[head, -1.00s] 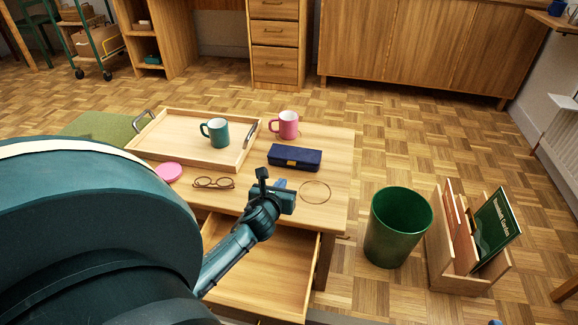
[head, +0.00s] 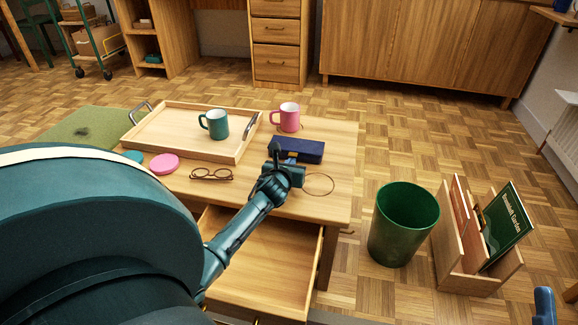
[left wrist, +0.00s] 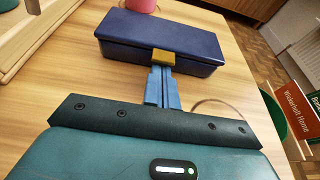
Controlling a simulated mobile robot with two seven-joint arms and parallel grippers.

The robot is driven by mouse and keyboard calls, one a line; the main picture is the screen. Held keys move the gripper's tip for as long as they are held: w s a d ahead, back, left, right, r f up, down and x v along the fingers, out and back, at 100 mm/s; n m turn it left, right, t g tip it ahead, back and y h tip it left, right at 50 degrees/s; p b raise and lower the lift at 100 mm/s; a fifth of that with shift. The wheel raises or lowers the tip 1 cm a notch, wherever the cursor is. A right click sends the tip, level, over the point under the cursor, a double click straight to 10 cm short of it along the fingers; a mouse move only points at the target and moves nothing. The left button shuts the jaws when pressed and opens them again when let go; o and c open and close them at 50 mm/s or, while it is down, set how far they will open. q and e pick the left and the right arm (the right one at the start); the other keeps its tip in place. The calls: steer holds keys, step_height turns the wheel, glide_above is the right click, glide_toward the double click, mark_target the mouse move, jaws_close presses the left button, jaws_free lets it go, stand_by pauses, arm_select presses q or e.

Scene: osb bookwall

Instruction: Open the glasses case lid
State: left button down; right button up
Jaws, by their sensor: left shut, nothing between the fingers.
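The dark blue glasses case (head: 306,150) lies on the wooden table, its lid down. In the left wrist view the case (left wrist: 150,38) shows a gold clasp (left wrist: 164,57) on its near side. My left gripper (head: 278,158) is at the front of the case; in the left wrist view its fingers (left wrist: 161,72) are shut together, their tips at or just under the clasp. I cannot tell whether they touch it. They hold nothing.
A wooden tray (head: 150,137) with a teal mug (head: 215,124) stands left of the case. A pink mug (head: 287,117) stands behind it. Glasses (head: 211,174), a pink disc (head: 164,163) and a thin ring (head: 318,184) lie nearby. The drawer (head: 264,262) below is open.

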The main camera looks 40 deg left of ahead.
arm_select(q)
steer(key=shift+r, duration=0.1)
arm_select(e)
steer(key=shift+r, duration=0.1)
arm_select(q)
steer(key=shift+r+p, duration=0.15)
steer(key=shift+p, duration=0.35)
steer(key=shift+r+g+p, duration=0.15)
steer(key=shift+g+p, duration=0.15)
steer(key=shift+p, duration=0.5)
steer(key=shift+r+p, duration=0.1)
steer(key=shift+p, duration=0.3)
arm_select(e)
steer(key=f+m+g+h, duration=0.1)
steer(key=s+f+m+h, duration=0.1)
steer(key=f, duration=0.1)
steer(key=shift+a+f+g, duration=0.15)
steer(key=shift+f+g, duration=0.05)
steer(key=shift+g, duration=0.2)
